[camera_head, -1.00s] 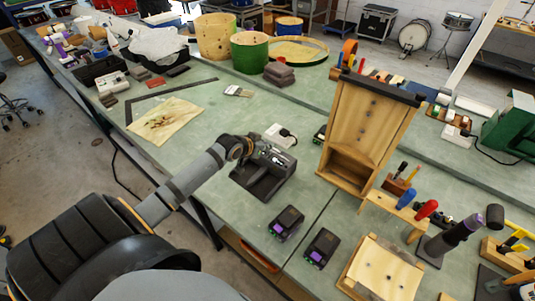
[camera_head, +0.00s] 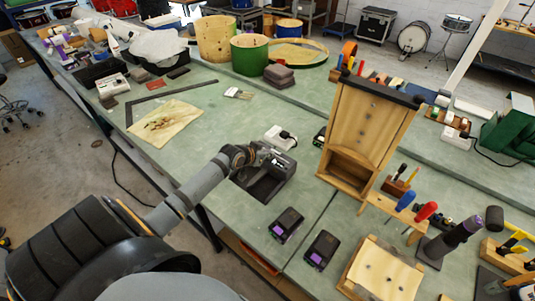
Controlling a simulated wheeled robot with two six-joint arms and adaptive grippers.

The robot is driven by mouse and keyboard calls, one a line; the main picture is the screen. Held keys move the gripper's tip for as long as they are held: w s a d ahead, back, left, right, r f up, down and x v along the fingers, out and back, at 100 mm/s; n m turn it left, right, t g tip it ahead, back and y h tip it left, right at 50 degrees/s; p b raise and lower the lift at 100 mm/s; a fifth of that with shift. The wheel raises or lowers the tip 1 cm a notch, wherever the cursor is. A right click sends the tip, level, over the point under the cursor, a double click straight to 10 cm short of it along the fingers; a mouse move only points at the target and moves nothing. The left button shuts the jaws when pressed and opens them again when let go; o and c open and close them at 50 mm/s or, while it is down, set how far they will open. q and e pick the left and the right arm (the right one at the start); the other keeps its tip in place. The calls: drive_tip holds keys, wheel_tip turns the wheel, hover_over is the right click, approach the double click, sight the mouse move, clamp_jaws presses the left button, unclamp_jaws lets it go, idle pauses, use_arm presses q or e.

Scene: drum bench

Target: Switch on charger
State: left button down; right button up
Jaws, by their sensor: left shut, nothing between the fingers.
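The charger (camera_head: 264,186) is a dark block on the green bench, with a hollow in its top. A white box (camera_head: 279,137) with a black plug sits just behind it; I cannot tell whether it is a socket or a switch. My left gripper (camera_head: 275,156) is shut and empty, reaching in from the left over the charger's far edge, close to the white box. I cannot tell whether it touches the charger. The gripper hides part of the charger's top. My right gripper is not in view.
Two dark battery packs (camera_head: 287,224) (camera_head: 321,249) with purple marks lie in front of the charger. A tall wooden box (camera_head: 367,135) stands to the right. Drum shells (camera_head: 249,54) stand at the back. Bench left of the charger is mostly clear, with a brown sheet (camera_head: 165,122).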

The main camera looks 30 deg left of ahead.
use_arm(q)
drive_tip(key=shift+w+r+b, duration=0.1)
drive_tip(key=shift+w+b, duration=0.2)
drive_tip(key=shift+w, duration=0.45)
drive_tip(key=shift+r, duration=0.1)
drive_tip(key=shift+r+p, duration=0.4)
drive_tip(key=r+p, duration=0.3)
drive_tip(key=shift+w+r, duration=0.2)
drive_tip(key=shift+w, duration=0.1)
drive_tip(key=s+r, duration=0.6)
drive_tip(key=r, duration=0.1)
drive_tip(key=shift+a+r, duration=0.15)
drive_tip(key=shift+r, duration=0.2)
